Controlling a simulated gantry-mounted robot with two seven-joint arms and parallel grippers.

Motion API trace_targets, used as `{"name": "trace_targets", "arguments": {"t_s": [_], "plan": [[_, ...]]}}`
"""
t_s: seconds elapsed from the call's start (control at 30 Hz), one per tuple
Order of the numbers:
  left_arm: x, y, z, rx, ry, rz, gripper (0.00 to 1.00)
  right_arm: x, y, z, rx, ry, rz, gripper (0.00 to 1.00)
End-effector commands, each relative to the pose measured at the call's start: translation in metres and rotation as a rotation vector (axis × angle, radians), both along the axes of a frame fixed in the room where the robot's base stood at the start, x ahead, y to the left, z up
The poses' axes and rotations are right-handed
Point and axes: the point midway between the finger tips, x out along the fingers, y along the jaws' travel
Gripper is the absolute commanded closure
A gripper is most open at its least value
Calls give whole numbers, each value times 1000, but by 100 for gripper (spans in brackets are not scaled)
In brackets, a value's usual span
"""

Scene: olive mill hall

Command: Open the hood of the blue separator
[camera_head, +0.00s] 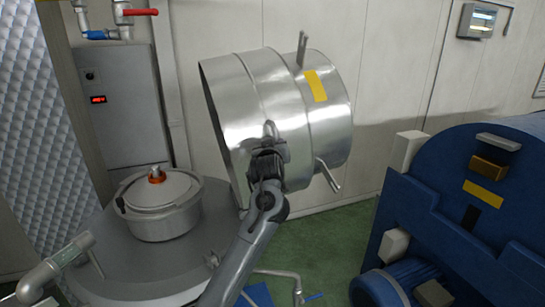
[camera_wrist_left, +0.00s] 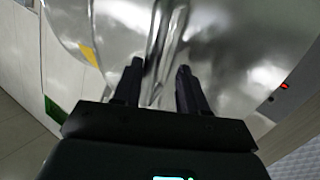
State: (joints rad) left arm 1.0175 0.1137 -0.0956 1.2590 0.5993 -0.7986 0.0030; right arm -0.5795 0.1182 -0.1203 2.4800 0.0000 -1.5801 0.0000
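The separator's silver hood (camera_head: 245,95) is tilted far up on its side, its open rim toward the left. It stands clear of the grey round body (camera_head: 130,265), where a lidded silver bowl (camera_head: 165,222) with an orange knob is exposed. My left gripper (camera_head: 268,140) is at the hood's near side. In the left wrist view, my left gripper's dark fingers (camera_wrist_left: 158,78) stand apart on either side of a shiny handle bar (camera_wrist_left: 160,45). Whether they press on it is not clear. The hood's shiny surface (camera_wrist_left: 225,50) fills the background. My right gripper is not in view.
A blue machine (camera_head: 455,220) stands to the right. A grey control box (camera_head: 115,110) and a red-handled valve (camera_head: 140,12) are at the back left. A pipe (camera_head: 60,258) curves at the lower left.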

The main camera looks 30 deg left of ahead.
Motion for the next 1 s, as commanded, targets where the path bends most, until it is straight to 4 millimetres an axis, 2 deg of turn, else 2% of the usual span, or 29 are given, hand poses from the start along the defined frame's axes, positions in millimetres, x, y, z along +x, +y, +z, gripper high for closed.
{"name": "trace_targets", "arguments": {"t_s": [0.2,0.5,0.7,1.0], "plan": [[-32,-18,1,1,-3,-5,60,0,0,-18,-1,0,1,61],[-68,-37,9,3,-3,-3,60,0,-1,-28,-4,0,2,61],[-76,-42,10,2,0,-5,60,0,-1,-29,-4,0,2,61],[-77,-42,10,2,0,-5,60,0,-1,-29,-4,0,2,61]]}}
